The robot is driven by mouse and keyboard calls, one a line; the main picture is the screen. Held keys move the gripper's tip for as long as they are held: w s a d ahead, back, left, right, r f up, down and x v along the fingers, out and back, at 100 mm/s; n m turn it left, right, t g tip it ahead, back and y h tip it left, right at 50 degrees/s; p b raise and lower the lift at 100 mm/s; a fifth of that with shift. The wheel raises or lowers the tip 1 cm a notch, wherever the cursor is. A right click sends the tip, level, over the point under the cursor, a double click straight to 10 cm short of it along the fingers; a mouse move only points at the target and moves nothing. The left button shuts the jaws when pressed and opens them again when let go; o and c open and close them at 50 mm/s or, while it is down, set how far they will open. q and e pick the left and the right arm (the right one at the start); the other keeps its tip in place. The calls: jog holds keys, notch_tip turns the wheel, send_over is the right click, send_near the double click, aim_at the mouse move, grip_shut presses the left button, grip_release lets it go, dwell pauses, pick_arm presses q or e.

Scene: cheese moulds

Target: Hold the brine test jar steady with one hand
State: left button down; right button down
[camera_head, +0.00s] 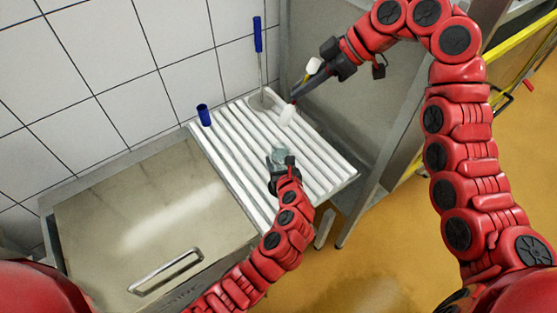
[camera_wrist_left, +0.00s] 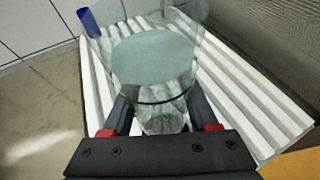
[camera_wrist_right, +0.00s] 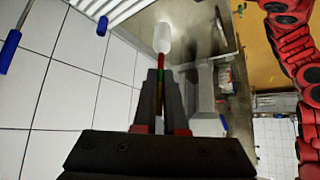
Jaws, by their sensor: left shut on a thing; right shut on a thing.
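The brine test jar (camera_head: 279,153) is clear glass with pale liquid and stands upright on the white ribbed board. My left gripper (camera_head: 283,166) is shut on it from the near side. In the left wrist view the jar (camera_wrist_left: 155,60) sits between the two fingers, its lower part narrower. In the right wrist view the rod (camera_wrist_right: 161,72) shows red and green and ends in a white tip (camera_wrist_right: 162,38).
The white ribbed board (camera_head: 325,172) spans beside a metal basin cover (camera_head: 150,215) with a handle. A blue cup (camera_head: 204,115) stands at the board's left back. A blue-handled ladle (camera_head: 257,35) leans at the tiled wall. A metal panel rises at the right.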

jog(key=shift+f, duration=1.6)
jog(key=c, duration=0.9)
grip_release()
jog(key=shift+r, duration=0.1)
jog(key=v, duration=1.1)
jog(key=shift+d+r, duration=0.25)
jog(key=shift+d, duration=0.05)
